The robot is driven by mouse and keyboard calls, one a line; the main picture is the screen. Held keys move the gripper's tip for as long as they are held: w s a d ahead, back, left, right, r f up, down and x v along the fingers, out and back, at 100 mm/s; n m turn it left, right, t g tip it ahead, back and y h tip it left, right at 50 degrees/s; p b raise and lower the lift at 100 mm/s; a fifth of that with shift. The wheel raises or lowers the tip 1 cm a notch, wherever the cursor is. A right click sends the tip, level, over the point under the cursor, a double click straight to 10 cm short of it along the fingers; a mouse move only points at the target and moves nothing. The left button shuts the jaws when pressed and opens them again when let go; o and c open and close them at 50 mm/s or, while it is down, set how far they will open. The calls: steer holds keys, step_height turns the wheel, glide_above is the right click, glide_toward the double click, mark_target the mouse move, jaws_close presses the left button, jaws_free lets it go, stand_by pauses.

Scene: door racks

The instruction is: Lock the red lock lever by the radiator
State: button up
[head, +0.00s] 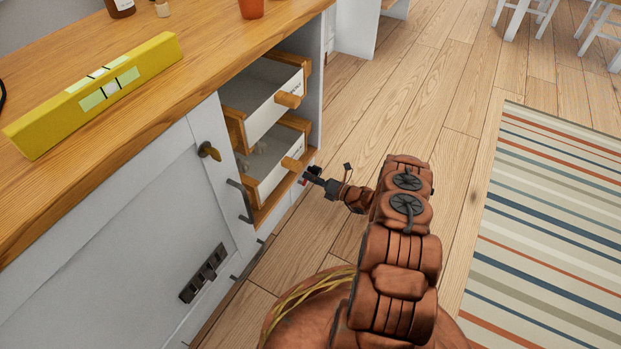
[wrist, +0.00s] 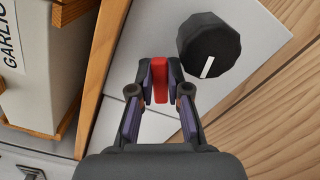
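The red lock lever (wrist: 160,82) stands out from a pale panel (wrist: 245,75) in the wrist view. My gripper (wrist: 160,84) has one finger on each side of the lever, and both pads appear to press on it. The fingers hide the lever's sides and base. In the head view my gripper (head: 310,178) is low at the cabinet's right end, beside the lower open drawer. Only a speck of red shows there. No radiator body can be made out. A black round knob (wrist: 208,44) with a white mark sits just right of the lever.
The lower drawer (head: 270,180) and upper drawer (head: 265,112) stand open close to my gripper. A yellow box (head: 95,93) lies on the wooden counter (head: 215,50). The wooden floor (head: 430,110) to the right is clear up to a striped rug (head: 550,220).

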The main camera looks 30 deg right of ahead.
jaws_close()
steer(key=shift+s+a+r+n, duration=0.25)
steer(key=shift+a+n, duration=0.15)
steer(key=shift+n, duration=1.55)
steer(key=shift+s+a+r+n, duration=0.25)
steer(key=shift+a+n, duration=0.1)
steer(key=shift+n, duration=1.65)
steer(key=shift+s+a+r+n, duration=0.25)
steer(key=shift+a+n, duration=0.15)
steer(key=shift+n, duration=1.55)
steer(key=shift+b, duration=0.3)
steer(key=shift+o, duration=2.3)
jaws_free()
